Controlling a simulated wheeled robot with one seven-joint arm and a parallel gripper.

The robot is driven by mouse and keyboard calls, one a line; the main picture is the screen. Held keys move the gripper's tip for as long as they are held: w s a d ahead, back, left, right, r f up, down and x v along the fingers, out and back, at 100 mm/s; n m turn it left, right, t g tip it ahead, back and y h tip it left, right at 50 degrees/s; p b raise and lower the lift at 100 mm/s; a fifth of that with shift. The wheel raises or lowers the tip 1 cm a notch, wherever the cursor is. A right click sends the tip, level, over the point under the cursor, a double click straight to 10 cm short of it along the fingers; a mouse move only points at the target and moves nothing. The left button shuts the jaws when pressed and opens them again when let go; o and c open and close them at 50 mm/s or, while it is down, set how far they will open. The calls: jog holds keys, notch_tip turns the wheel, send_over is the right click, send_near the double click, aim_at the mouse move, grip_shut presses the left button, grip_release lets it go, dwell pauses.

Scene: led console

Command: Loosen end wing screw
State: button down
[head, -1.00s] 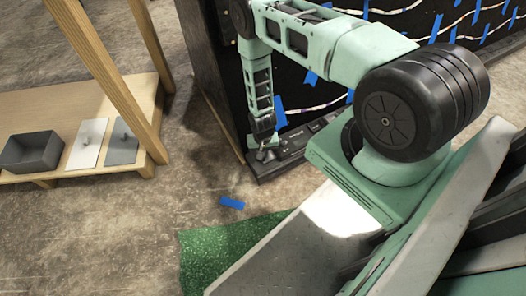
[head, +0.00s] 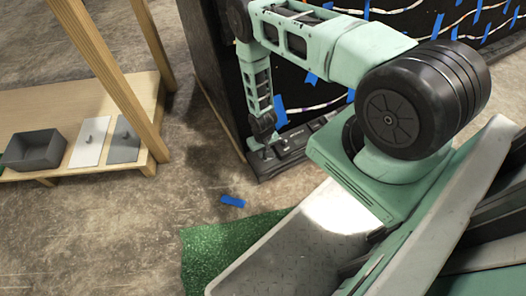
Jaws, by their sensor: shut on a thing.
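My gripper (head: 263,150) is low at the left end of the black ledge along the foot of the console (head: 225,75), pointing down. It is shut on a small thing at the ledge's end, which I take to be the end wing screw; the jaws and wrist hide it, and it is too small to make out. The ledge (head: 298,143) runs right from the gripper, with small dark fittings on it.
A wooden stand at left holds a grey open bin (head: 34,150), a white plate (head: 88,143) and a grey plate (head: 124,141), each plate with a small peg. Blue tape (head: 232,201) and a green mat (head: 225,245) lie on the floor. Bare concrete lies between.

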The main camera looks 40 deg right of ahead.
jog(key=shift+f, duration=0.1)
jog(key=c, duration=1.5)
grip_release()
jog(key=shift+o, duration=0.2)
notch_tip(320, 180, up, 18)
jog(key=p, duration=0.6)
jog(key=shift+f, duration=0.25)
